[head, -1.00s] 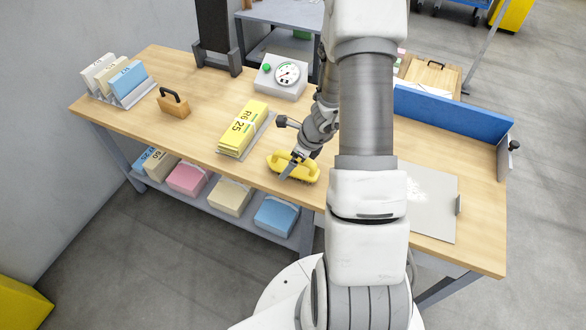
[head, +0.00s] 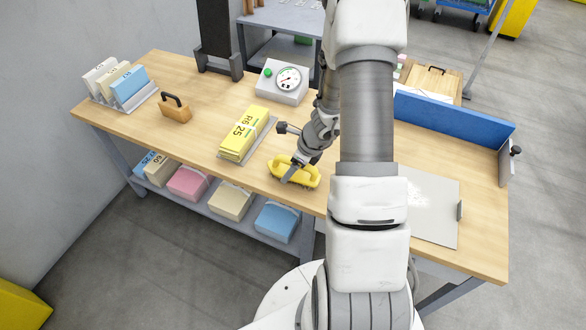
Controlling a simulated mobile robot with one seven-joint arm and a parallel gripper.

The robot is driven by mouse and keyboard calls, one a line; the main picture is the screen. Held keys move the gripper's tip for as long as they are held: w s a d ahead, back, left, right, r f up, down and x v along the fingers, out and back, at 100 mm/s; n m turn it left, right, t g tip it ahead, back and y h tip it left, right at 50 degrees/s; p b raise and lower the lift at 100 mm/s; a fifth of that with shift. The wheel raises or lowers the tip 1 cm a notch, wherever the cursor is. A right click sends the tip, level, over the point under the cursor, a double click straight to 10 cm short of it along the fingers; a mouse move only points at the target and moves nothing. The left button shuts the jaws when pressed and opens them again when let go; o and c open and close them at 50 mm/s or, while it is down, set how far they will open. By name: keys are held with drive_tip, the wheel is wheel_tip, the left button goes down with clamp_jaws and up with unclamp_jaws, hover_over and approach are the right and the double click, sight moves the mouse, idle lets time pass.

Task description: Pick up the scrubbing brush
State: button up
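The scrubbing brush, a yellow block with a raised yellow handle (head: 305,175), lies near the front edge of the wooden table (head: 205,130). My gripper (head: 290,174) is right at the brush, its fingers pointing down at the handle. One grey finger shows in front of the handle. The other finger is hidden, so I cannot tell whether the fingers are closed on it. The brush appears to rest on the tabletop. My arm covers the area just right of it.
A yellow stack of paper (head: 242,134) on a grey tray stands left of the brush. Behind are a dial gauge box (head: 281,82) and a black-handled wooden block (head: 175,108). A grey plate (head: 428,208) and a blue barrier (head: 450,113) are at right.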

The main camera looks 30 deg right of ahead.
wheel_tip(320, 180, up, 5)
drive_tip(key=p, duration=0.3)
drive_tip(key=d+r+p, duration=0.3)
drive_tip(key=d+r, duration=0.3)
drive_tip(key=d, duration=0.5)
drive_tip(key=shift+d, duration=0.35)
